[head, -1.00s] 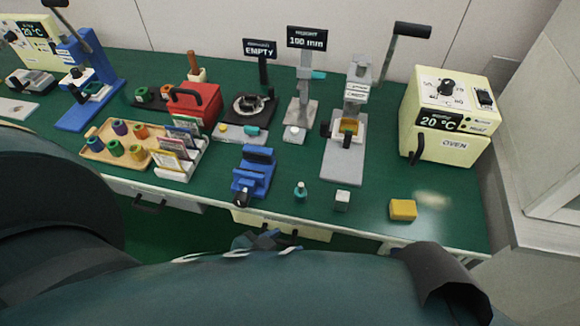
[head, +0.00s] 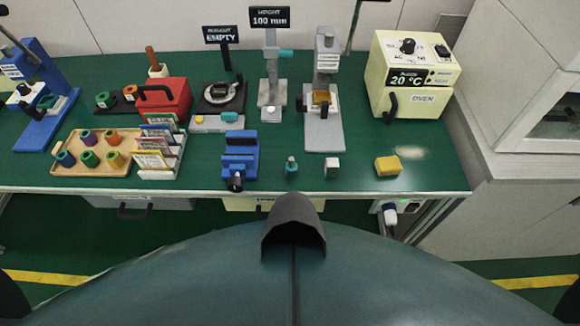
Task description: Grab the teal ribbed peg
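A small teal peg (head: 291,165) stands upright on the green bench top near its front edge. It has a narrower top, and its ribs are too small to make out. It stands between the blue vise (head: 239,158) on its left and a small whitish-grey block (head: 332,167) on its right. Neither of my grippers shows in the head view, so I cannot see what they hold.
A yellow block (head: 388,166) lies farther right, in front of the oven (head: 412,80). A grey press (head: 323,120) and a height gauge (head: 272,90) stand behind the peg. A card rack (head: 172,160) and wooden tray (head: 72,168) stand left. The bench around the peg is clear.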

